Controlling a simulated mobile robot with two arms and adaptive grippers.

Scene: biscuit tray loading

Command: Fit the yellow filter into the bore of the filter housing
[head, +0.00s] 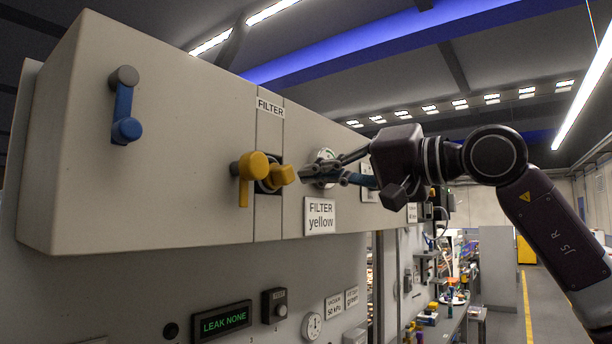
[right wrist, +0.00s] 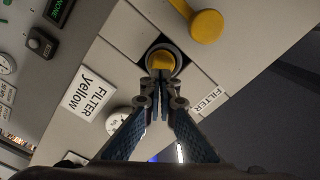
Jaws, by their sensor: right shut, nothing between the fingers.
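The yellow filter (head: 282,175) sits in the dark round bore of the filter housing (head: 268,188), its yellow end sticking out of the panel front. In the right wrist view the filter (right wrist: 162,61) shows inside the bore's grey ring (right wrist: 148,57). How deep it sits is hidden. My right gripper (head: 304,176) is in front of the filter, to its right in the head view. Its fingertips (right wrist: 160,80) are together and empty, close to the filter's end; I cannot tell whether they touch it. My left gripper is in neither view.
A yellow lever (head: 248,172) stands directly left of the bore, close to the filter. A blue lever (head: 124,108) is further left. A round gauge (head: 325,158) is behind my right fingers, above the "FILTER yellow" sign (head: 320,216). The aisle at right is open.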

